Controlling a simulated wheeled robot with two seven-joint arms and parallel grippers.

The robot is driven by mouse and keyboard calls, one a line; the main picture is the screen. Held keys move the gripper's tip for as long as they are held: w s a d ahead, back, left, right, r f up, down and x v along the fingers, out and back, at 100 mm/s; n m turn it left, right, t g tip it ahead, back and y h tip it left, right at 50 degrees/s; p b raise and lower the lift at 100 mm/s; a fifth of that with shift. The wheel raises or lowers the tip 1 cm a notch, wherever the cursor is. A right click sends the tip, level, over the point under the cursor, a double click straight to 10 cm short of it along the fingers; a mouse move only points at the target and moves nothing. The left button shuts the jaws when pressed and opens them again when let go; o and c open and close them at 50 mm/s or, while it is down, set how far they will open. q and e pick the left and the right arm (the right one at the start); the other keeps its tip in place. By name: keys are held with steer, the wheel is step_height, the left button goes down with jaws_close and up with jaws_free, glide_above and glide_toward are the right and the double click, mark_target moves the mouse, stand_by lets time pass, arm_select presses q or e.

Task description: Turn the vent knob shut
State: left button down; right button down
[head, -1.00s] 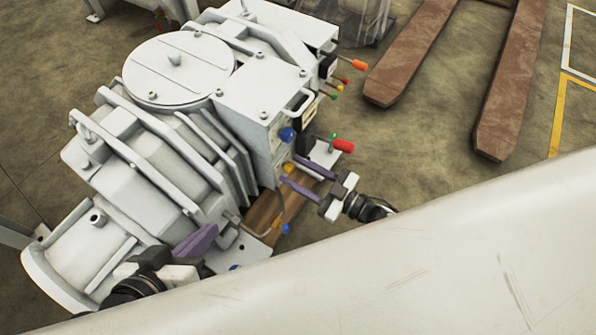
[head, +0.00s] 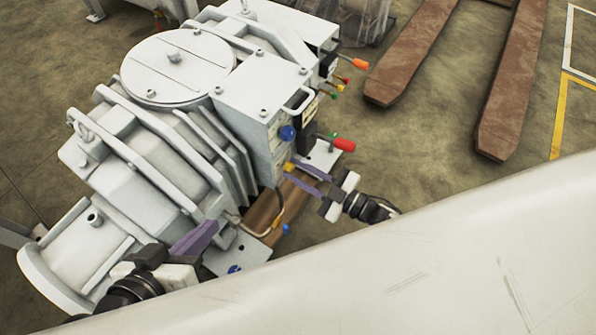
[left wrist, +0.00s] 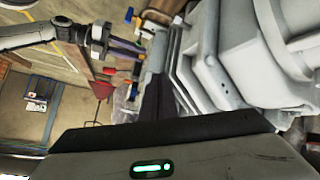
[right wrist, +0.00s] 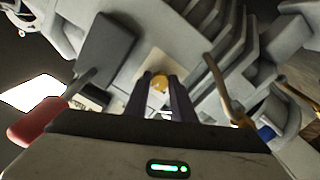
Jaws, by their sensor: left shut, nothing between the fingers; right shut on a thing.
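The vacuum machine (head: 150,150) is a large white ribbed body with a panel on its right side. A small yellow knob (head: 289,167), which looks like the vent knob, sits low on that panel. In the right wrist view the knob (right wrist: 159,83) lies between the two purple fingertips. My right gripper (head: 299,176) is shut on it, coming from the right; the fingers hide its sides. Whether the knob has turned cannot be told. My left gripper (head: 205,232) is shut and empty beside the machine's lower front. In the left wrist view its fingers (left wrist: 158,85) are together.
A blue knob (head: 287,133) is above the yellow one, and a red-handled lever (head: 343,145) sticks out to the right. A brown block (head: 266,212) and a bent pipe lie below my right gripper. Rusty forks (head: 415,55) lie on the floor; open floor is at right.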

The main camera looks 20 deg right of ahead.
steer(key=n+b, duration=0.1)
steer(key=n, duration=0.3)
steer(key=shift+n, duration=0.3)
steer(key=n, duration=0.2)
steer(key=shift+n+b, duration=0.35)
steer(key=shift+n, duration=0.05)
arm_select(q)
steer(key=shift+d+r+t+h, duration=0.3)
steer(key=shift+d+r+h, duration=0.3)
steer(key=shift+r, duration=0.35)
arm_select(e)
steer(key=n, duration=0.4)
steer(key=shift+n, duration=0.4)
steer(key=shift+d, duration=0.1)
steer(key=c, duration=1.5)
jaws_free()
steer(key=shift+r, duration=0.1)
steer(key=shift+s+d, duration=0.1)
steer(key=shift+s, duration=0.05)
arm_select(q)
steer(key=shift+a+f+g+y+p, duration=0.2)
steer(key=shift+a+f+y+p, duration=0.1)
steer(key=shift+f+p, duration=0.2)
steer(key=shift+a+f+g+y+p, duration=0.2)
steer(key=shift+a+f+p, duration=0.1)
steer(key=shift+f+p, duration=0.2)
arm_select(e)
steer(key=v, duration=1)
